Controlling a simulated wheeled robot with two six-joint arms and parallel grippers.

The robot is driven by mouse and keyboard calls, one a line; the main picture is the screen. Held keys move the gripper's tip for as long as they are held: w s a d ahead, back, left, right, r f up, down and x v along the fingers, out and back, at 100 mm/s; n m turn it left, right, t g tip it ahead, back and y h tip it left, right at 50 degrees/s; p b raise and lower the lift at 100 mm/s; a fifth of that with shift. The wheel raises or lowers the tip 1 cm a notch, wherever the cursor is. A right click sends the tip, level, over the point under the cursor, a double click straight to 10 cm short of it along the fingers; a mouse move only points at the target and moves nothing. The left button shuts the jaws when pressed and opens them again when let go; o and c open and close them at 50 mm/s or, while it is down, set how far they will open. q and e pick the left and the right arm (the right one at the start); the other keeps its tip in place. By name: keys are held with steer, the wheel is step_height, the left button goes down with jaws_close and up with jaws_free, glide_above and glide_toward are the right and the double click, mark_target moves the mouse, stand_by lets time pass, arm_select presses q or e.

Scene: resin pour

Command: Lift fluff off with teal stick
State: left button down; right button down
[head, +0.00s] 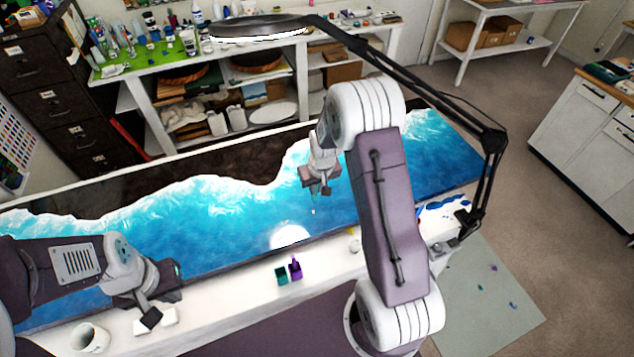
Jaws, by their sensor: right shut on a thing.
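My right gripper (321,191) is over the blue part of the resin table (225,215), pointing down. It is shut on a thin stick, taken as the teal stick; its colour barely shows against the blue. A tiny pinkish speck (313,212) shows just below the fingertips; I cannot tell whether it is fluff or the stick's tip. A teal holder (281,276) on the front ledge looks empty. A purple holder (295,271) beside it has a purple stick standing in it. My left gripper (156,320) is low at the front left, fingers apart and empty.
A white mug (90,338) stands at the front left, near my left gripper. A black lamp arm (410,85) reaches over the table from the right, with its round head (258,28) at the back. A bright reflection lies on the resin near the holders. A small pale pot stands right of the holders.

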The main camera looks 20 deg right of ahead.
steer(key=shift+s, duration=0.2)
step_height(320, 180, down, 6)
steer(key=b, duration=0.4)
steer(key=shift+w+b, duration=0.25)
steer(key=shift+b, duration=0.15)
steer(key=shift+w+f, duration=0.1)
steer(key=shift+w, duration=0.05)
steer(key=shift+f+b, duration=0.4)
steer(key=shift+f, duration=0.1)
stand_by(0.3)
